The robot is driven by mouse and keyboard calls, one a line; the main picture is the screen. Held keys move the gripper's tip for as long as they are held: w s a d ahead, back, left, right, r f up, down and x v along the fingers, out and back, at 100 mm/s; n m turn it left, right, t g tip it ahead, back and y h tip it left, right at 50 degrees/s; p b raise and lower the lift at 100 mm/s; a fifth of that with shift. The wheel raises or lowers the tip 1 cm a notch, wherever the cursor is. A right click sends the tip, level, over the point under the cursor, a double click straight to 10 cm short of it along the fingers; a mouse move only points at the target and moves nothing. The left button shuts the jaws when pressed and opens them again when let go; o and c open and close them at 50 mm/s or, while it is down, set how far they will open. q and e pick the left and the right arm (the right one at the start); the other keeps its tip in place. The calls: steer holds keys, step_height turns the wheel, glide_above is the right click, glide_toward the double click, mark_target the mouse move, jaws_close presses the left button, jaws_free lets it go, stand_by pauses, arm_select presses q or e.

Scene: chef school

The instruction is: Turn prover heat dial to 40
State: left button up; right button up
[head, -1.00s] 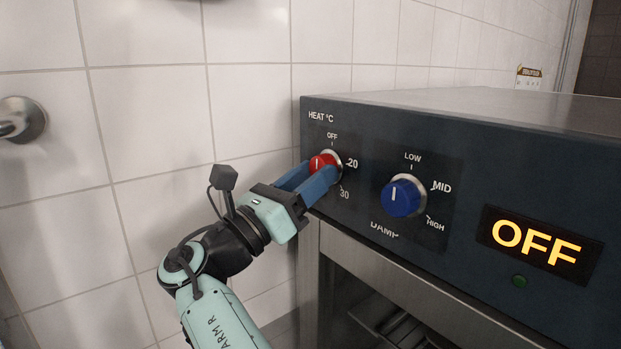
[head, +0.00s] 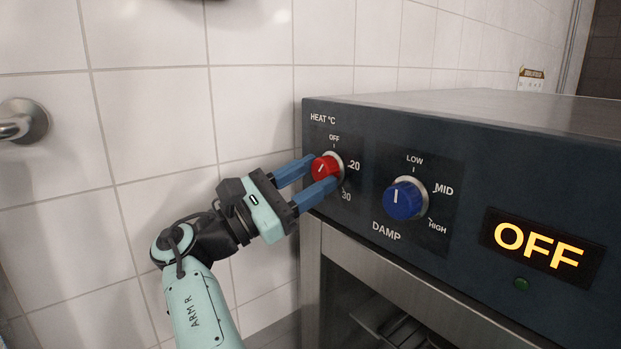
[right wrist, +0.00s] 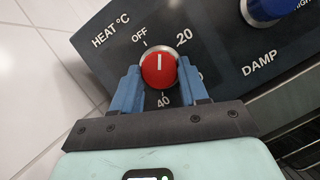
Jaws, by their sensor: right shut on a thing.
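The red heat dial (head: 325,168) sits at the left end of the dark prover panel (head: 450,150). My right gripper (head: 317,176) is shut on it, its blue fingers on either side of the knob. In the head view the dial's white line leans to the upper right, between OFF and 20. In the right wrist view the dial (right wrist: 159,70) stands between the fingertips (right wrist: 160,85). Its line there also falls between OFF and 20. The 40 mark (right wrist: 163,101) shows below the knob, between the fingers. My left gripper is not in view.
A blue damp dial (head: 404,199) stands right of the heat dial, its line towards LOW. The lit display (head: 540,246) reads OFF, with a green button (head: 521,284) below it. A tiled wall (head: 150,120) runs close at the left.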

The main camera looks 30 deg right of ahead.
stand_by(0.4)
steer(key=o, duration=1.1)
steer(key=shift+c, duration=0.2)
steer(key=shift+a, duration=0.1)
steer(key=v, duration=1.3)
steer(key=shift+a, duration=0.15)
steer(key=shift+r, duration=0.1)
